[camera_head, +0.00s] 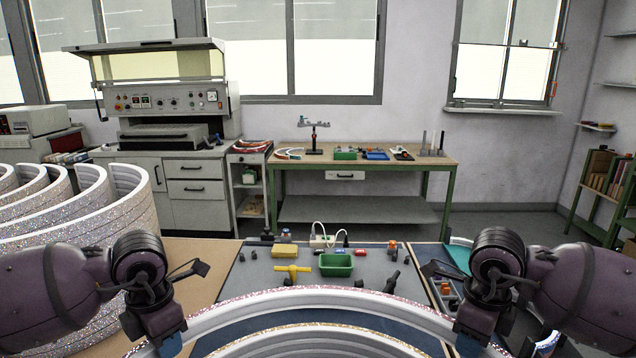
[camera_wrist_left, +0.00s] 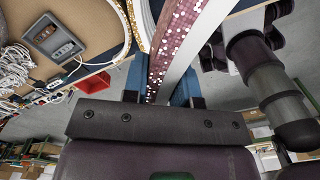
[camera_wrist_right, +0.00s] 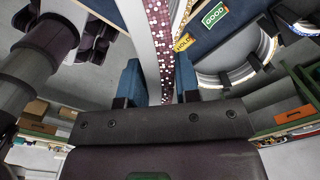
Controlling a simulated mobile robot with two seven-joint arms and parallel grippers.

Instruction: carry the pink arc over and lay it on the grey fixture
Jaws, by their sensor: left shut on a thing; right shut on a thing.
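The pink arc (camera_head: 330,297), white-sided with pink glitter along its edge, spans the bottom of the head view. My left gripper (camera_head: 170,345) is shut on its left end, and my right gripper (camera_head: 468,345) is shut on its right end. In the left wrist view the arc's pink glitter face (camera_wrist_left: 172,45) runs between the blue fingers (camera_wrist_left: 160,92). In the right wrist view its pink face (camera_wrist_right: 160,40) runs between the blue fingers (camera_wrist_right: 158,85). A gold-glitter arc (camera_head: 320,330) lies nearer in the head view. I cannot clearly identify the grey fixture.
Stacked white glitter arcs (camera_head: 130,205) stand at left. The work table's grey mat (camera_head: 260,275) bears a green bin (camera_head: 336,265), a yellow block (camera_head: 285,251) and a yellow T-shaped piece (camera_head: 292,271). A green "GOOD" label (camera_wrist_right: 215,14) shows near curved grey-and-white pieces.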

